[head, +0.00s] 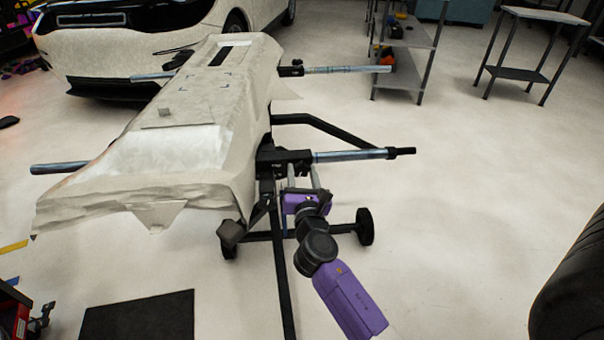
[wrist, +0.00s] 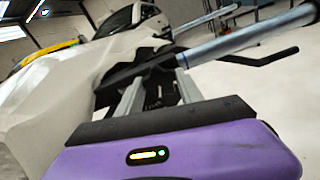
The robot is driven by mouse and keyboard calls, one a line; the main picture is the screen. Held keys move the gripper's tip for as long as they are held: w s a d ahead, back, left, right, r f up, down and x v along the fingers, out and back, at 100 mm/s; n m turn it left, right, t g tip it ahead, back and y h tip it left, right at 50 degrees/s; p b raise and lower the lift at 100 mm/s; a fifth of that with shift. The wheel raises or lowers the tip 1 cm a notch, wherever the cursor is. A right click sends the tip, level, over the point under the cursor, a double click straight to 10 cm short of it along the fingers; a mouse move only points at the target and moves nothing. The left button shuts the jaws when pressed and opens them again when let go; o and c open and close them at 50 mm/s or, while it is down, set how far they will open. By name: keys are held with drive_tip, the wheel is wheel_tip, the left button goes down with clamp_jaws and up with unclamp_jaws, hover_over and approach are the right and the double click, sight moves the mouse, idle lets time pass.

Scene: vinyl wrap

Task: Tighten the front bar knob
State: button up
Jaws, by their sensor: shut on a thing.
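The front bar (head: 345,156) is a chrome rod with a black end, sticking out to the right from a black clamp block (head: 285,157) on the stand. It also shows in the wrist view (wrist: 235,38). My gripper (head: 302,170) reaches up to the underside of this block from below. In the wrist view my gripper's two grey fingers (wrist: 154,85) stand either side of a small dark part (wrist: 155,93) under the bar, which looks like the front bar knob. The fingers are shut on it. The knob's shape is mostly hidden by the fingers and the block.
A white wrapped bumper panel (head: 185,110) lies over the stand. A rear bar (head: 345,69) sticks out behind. Black stand legs and a wheel (head: 365,227) are close to my arm. A dark tyre (head: 575,285) stands at lower right.

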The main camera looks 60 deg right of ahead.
drive_tip(key=m+b, duration=0.1)
drive_tip(key=m, duration=0.4)
drive_tip(key=shift+f, duration=0.1)
drive_tip(key=m+b, duration=0.2)
drive_tip(key=m, duration=0.2)
drive_tip(key=shift+m, duration=0.4)
drive_tip(key=m+b, duration=0.2)
drive_tip(key=m, duration=0.2)
drive_tip(key=shift+f, duration=0.1)
drive_tip(key=m+b, duration=0.2)
drive_tip(key=m, duration=0.3)
drive_tip(key=shift+b, duration=0.35)
drive_tip(key=m+b, duration=0.2)
drive_tip(key=m, duration=0.2)
drive_tip(key=shift+f+m+b, duration=0.1)
drive_tip(key=shift+m+b, duration=0.2)
drive_tip(key=shift+b, duration=0.1)
drive_tip(key=m+b, duration=0.2)
drive_tip(key=m, duration=0.1)
drive_tip(key=shift+m, duration=0.3)
drive_tip(key=m+b, duration=0.2)
drive_tip(key=m, duration=0.1)
drive_tip(key=shift+m+b, duration=0.3)
drive_tip(key=shift+b, duration=0.05)
drive_tip(key=shift+m+b, duration=1.15)
drive_tip(key=shift+m, duration=0.85)
